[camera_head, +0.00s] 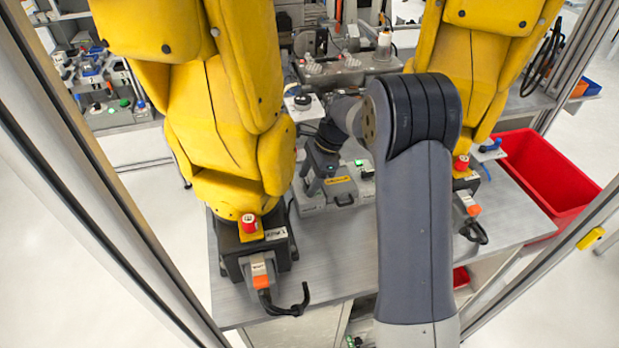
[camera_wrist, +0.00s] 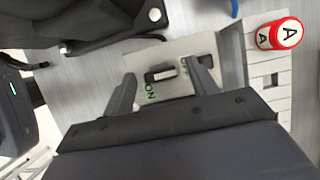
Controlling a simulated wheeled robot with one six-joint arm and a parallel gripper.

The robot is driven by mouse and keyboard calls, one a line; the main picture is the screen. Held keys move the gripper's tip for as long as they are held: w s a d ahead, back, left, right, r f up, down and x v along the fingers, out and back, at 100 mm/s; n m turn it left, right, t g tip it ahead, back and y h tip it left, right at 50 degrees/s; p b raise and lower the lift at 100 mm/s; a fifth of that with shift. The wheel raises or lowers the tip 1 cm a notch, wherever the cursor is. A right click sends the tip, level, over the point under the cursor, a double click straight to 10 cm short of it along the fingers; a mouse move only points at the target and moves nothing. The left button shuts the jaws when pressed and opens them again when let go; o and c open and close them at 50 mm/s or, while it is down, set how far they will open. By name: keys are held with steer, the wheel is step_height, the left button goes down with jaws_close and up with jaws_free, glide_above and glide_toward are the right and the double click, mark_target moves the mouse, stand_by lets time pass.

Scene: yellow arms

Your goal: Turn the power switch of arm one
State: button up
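A small dark switch (camera_wrist: 160,74) sits on a light panel (camera_wrist: 170,50) in the wrist view, with green "ON" lettering beside it. My gripper (camera_wrist: 161,70) is open, its two fingers apart on either side of the switch; contact cannot be told. In the head view my gripper (camera_head: 318,180) points down over a grey box (camera_head: 342,190) with a yellow label, between the two yellow arms. It hides part of that box, and the switch cannot be made out there. The left yellow arm (camera_head: 225,110) has a base plate that seems to read "ARM 1".
A red button marked "A" (camera_wrist: 280,33) stands right of the panel in the wrist view. The right yellow arm (camera_head: 470,60) and a red bin (camera_head: 550,170) are on the right. A black cable (camera_head: 288,308) sticks out at the front.

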steer(key=s+v, duration=0.1)
steer(key=v, duration=0.9)
steer(key=shift+w+r+b, duration=0.4)
steer(key=shift+w+b, duration=0.05)
steer(key=shift+w, duration=0.05)
steer(key=shift+d, duration=0.15)
steer(key=p+x, duration=0.1)
steer(key=x, duration=1)
steer(key=shift+w+f+m+b, duration=0.1)
steer(key=shift+f+m+b, duration=0.05)
steer(key=shift+m+b, duration=0.3)
steer(key=shift+m+t+b, duration=0.5)
steer(key=shift+m+b, duration=0.05)
steer(key=shift+m, duration=0.2)
steer(key=shift+d+r, duration=0.1)
steer(key=shift+r, duration=0.1)
steer(key=shift+r, duration=0.1)
